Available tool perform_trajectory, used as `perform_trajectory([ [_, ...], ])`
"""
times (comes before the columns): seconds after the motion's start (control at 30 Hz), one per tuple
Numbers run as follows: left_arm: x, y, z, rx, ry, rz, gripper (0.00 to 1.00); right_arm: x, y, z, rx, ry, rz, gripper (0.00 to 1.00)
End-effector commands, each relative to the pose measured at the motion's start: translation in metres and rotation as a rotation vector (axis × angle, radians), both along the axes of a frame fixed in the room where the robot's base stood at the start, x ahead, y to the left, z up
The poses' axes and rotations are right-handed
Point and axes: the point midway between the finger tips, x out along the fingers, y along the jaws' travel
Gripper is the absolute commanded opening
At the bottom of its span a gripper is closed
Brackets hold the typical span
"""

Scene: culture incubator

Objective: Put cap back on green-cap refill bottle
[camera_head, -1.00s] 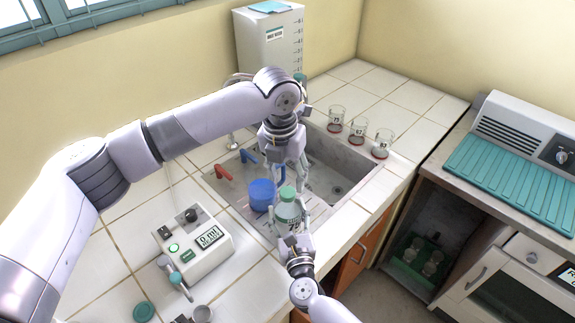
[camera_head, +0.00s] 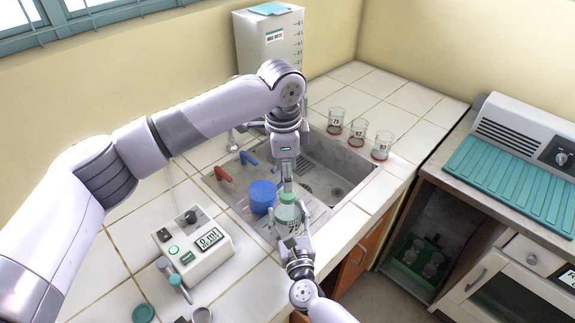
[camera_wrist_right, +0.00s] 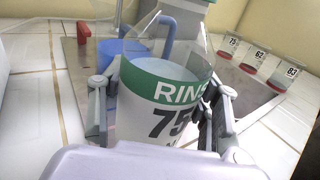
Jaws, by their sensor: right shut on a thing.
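The refill bottle (camera_head: 287,213) is clear with a green-banded label reading "RINS" and "75" in the right wrist view (camera_wrist_right: 165,95). My right gripper (camera_head: 291,231) is shut on its body and holds it roughly upright at the sink's front edge.
A blue container (camera_head: 262,197) stands close left of the bottle. Red (camera_head: 224,173) and blue (camera_head: 248,158) handles are at the sink (camera_head: 352,160). Several labelled beakers (camera_head: 357,132) line the right counter. A dispenser box (camera_head: 200,240) and a teal disc (camera_head: 143,313) lie left.

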Motion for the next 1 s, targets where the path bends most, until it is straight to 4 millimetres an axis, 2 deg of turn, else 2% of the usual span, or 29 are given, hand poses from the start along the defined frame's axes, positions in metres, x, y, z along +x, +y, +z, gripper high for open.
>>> perform_trajectory([
  [1.0,0.000,-0.002,0.013,-0.045,0.076,2.036,0.48,0.000,0.000,-0.001,0.000,0.001,0.000,0.00],
])
